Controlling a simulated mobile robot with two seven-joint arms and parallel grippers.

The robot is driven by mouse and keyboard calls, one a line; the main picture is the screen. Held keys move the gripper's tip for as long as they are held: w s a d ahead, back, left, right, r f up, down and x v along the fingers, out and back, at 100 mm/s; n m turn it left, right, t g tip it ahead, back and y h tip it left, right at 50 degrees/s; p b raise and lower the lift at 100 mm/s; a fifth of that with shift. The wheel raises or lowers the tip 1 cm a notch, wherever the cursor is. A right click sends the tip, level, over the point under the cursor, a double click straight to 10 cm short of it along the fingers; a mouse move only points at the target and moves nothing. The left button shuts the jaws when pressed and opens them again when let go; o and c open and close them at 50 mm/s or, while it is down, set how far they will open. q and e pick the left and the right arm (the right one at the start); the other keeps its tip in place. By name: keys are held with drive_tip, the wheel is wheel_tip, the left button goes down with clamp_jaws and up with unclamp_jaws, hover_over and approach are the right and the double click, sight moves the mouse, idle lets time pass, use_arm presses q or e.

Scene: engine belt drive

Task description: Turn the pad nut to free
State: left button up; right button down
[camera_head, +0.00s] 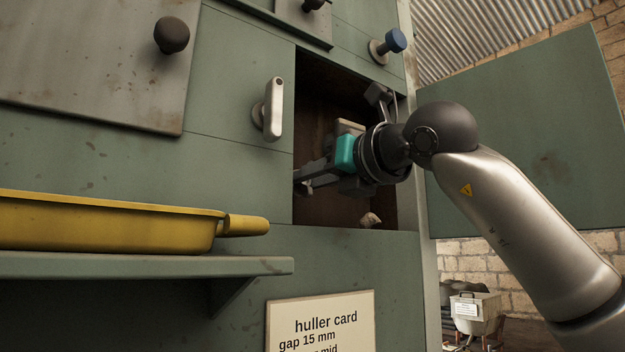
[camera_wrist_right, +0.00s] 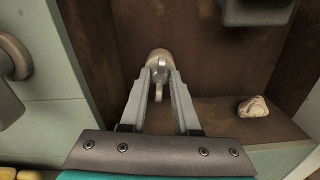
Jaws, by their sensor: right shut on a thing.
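The pad nut (camera_wrist_right: 158,58) is a pale metal knob with a small wing or lug below it, at the back of the open compartment in the right wrist view. My right gripper (camera_wrist_right: 159,75) has its two fingers on either side of it, shut on it. In the head view my right gripper (camera_head: 303,184) reaches into the compartment from the right, its fingertips near the left edge of the opening. The nut is hidden there. My left gripper is not in view.
The compartment's rusty brown inside (camera_head: 310,120) is narrow around my wrist. A pale lump (camera_wrist_right: 253,107) lies on its floor. The green door (camera_head: 530,130) stands open at right. A silver handle (camera_head: 272,108), a blue knob (camera_head: 395,40) and a yellow tray (camera_head: 110,225) are nearby.

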drive_tip(key=shift+f+n, duration=0.1)
drive_tip(key=shift+n, duration=0.8)
drive_tip(key=c, duration=0.6)
unclamp_jaws()
drive_tip(key=shift+c, duration=0.2)
drive_tip(key=b+v, duration=0.5)
drive_tip(key=v, duration=1)
drive_tip(key=shift+b, duration=0.4)
drive_tip(key=shift+s+d, duration=0.1)
drive_tip(key=shift+s, duration=0.05)
